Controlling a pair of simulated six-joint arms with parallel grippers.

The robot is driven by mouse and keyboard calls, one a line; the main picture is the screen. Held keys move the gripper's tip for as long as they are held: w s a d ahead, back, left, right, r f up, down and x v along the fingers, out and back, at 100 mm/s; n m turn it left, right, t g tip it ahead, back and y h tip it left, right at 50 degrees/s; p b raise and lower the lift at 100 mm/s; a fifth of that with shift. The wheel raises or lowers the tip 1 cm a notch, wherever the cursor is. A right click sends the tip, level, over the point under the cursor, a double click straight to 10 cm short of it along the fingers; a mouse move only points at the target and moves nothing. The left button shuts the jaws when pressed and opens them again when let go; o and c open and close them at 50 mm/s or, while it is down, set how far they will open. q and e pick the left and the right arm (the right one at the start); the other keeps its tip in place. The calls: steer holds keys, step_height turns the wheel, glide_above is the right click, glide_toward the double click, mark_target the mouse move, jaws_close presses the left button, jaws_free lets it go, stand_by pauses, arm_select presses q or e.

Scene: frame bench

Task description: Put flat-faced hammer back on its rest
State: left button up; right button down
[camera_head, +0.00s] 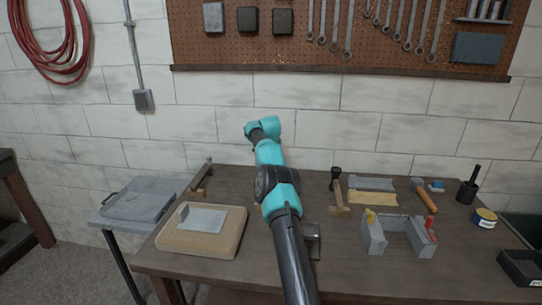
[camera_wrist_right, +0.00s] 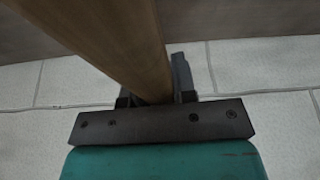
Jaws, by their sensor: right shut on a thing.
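In the right wrist view my right gripper (camera_wrist_right: 155,88) is shut on a brown wooden handle (camera_wrist_right: 110,35). The handle runs from the jaws to the upper left and out of the picture; no hammer head shows there. In the head view my right arm reaches up over the bench, and its gripper is hidden. An orange-handled hammer (camera_head: 425,200) lies at the right of the bench. A small wooden stand with a dark upright top (camera_head: 338,196) stands near the middle; I cannot tell whether it is the rest. My left gripper is not in view.
A tan case (camera_head: 175,242) lies at the bench's front left, and a grey toolbox (camera_head: 140,199) stands on a side table. A grey block-like fixture (camera_head: 374,238) stands right of my arm. A dark tray (camera_head: 515,268) is at the right edge. A pegboard (camera_head: 280,45) hangs behind.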

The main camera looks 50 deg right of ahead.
steer(key=shift+f, duration=2.7)
steer(key=shift+f, duration=1.5)
steer(key=c, duration=0.8)
jaws_free()
steer(key=shift+c, duration=0.2)
steer(key=shift+f, duration=0.1)
steer(key=v, duration=1.7)
steer(key=shift+r, duration=0.35)
steer(key=shift+a+f, duration=0.1)
